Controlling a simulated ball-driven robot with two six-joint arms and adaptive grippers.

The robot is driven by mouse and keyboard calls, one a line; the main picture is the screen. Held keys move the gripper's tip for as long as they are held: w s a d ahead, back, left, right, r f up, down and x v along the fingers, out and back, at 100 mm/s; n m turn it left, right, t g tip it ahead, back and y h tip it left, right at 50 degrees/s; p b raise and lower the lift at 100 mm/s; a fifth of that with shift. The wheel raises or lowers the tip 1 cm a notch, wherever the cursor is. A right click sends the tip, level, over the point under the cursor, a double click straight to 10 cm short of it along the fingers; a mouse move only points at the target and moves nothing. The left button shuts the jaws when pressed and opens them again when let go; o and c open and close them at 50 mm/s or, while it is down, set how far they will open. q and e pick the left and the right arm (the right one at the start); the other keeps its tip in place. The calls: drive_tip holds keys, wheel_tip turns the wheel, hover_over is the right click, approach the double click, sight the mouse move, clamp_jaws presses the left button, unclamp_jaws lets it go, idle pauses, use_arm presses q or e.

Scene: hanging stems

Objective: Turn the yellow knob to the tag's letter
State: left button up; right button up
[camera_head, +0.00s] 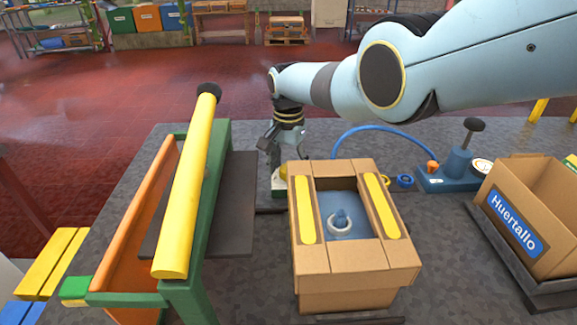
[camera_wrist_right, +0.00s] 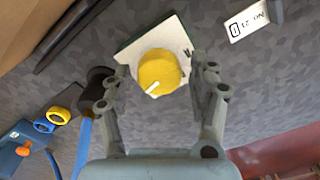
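The yellow knob (camera_wrist_right: 160,72) sits on a pale square plate (camera_wrist_right: 128,55) in the right wrist view. Its white pointer line points to the lower left there. A dark letter mark shows at the plate's right edge, too small to read surely. A white tag (camera_wrist_right: 248,21) lies beyond, with "No. 21" and a boxed letter I cannot read surely. My right gripper (camera_wrist_right: 160,75) is open, one finger on each side of the knob, with gaps showing. In the head view my right gripper (camera_head: 277,158) points down over the knob (camera_head: 283,172), partly hidden by a carton. My left gripper is out of view.
An open carton (camera_head: 355,258) with yellow strips stands just in front of the knob. A green-orange rack with a yellow bar (camera_head: 188,190) stands left. A blue hose (camera_head: 375,130), a blue fixture (camera_head: 450,178) and the "Huertallo" carton (camera_head: 515,220) are right.

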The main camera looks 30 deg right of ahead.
idle(0.3)
wheel_tip(320, 180, up, 12)
idle(0.6)
drive_tip(key=shift+s+f, duration=0.1)
idle(0.3)
